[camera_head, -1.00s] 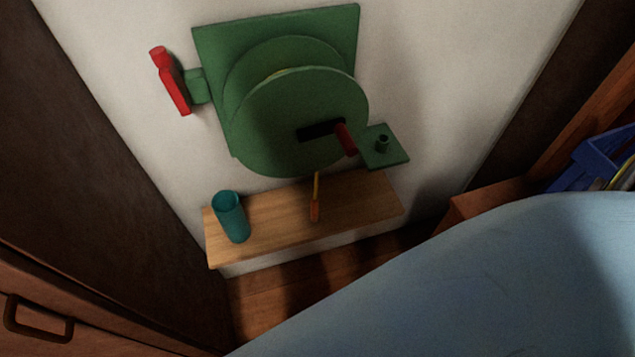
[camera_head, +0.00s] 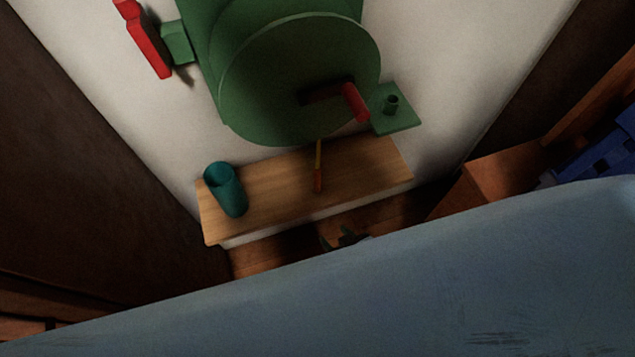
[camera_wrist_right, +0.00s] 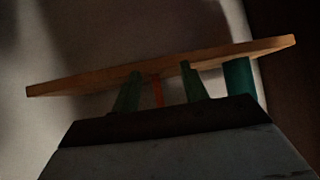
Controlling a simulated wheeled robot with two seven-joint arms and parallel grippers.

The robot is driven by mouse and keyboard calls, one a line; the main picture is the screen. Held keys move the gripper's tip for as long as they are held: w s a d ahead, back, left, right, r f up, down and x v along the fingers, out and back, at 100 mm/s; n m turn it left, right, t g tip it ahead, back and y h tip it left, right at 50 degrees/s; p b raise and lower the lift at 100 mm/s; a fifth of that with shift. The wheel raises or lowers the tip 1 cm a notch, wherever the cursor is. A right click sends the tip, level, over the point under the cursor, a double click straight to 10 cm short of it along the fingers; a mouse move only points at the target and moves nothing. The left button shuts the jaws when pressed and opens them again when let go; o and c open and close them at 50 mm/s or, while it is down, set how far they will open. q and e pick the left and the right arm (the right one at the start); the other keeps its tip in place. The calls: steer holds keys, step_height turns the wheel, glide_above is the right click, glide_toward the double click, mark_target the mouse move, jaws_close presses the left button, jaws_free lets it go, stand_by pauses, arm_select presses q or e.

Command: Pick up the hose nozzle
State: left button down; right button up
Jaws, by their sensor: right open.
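The hose nozzle (camera_head: 317,181) is a small orange-red piece at the end of a thin yellow hose below the green reel, in front of the wooden shelf. In the right wrist view the nozzle (camera_wrist_right: 158,92) shows as a narrow reddish strip between my two green fingers. My right gripper (camera_head: 338,238) shows only as dark tips below the shelf's front edge, beyond my blue-grey arm. In the right wrist view the gripper (camera_wrist_right: 160,82) is open, with nothing held. The nozzle and fingers look apart in the head view. My left gripper is out of view.
The green hose reel (camera_head: 290,80) with a red crank handle (camera_head: 355,103) is on the white wall above the shelf (camera_head: 270,190). A teal cup (camera_head: 226,190) stands at the shelf's left end. A red lever (camera_head: 145,38) is at upper left. A blue crate (camera_head: 600,150) is at right.

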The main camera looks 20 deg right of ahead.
mark_target(319, 175)
steer(key=w+r+t+b, duration=0.1)
steer(key=w+r+t, duration=0.3)
steer(key=r, duration=0.6)
steer(key=shift+m+g+h, duration=0.3)
steer(key=shift+g, duration=0.1)
steer(key=x, duration=0.2)
steer(key=b+x, duration=0.1)
steer(key=x, duration=0.5)
steer(key=shift+w+d+r+b, duration=0.25)
steer(key=shift+d+r+b, duration=0.1)
steer(key=shift+r+b, duration=0.05)
steer(key=shift+x, duration=0.9)
steer(key=x, duration=0.1)
steer(key=b+x, duration=0.1)
steer(key=x, duration=0.1)
steer(key=shift+w+d+f+b, duration=0.15)
steer(key=shift+w+d+b, duration=0.1)
steer(key=shift+w+b, duration=0.15)
steer(key=shift+w+f, duration=0.1)
steer(key=shift+w, duration=0.2)
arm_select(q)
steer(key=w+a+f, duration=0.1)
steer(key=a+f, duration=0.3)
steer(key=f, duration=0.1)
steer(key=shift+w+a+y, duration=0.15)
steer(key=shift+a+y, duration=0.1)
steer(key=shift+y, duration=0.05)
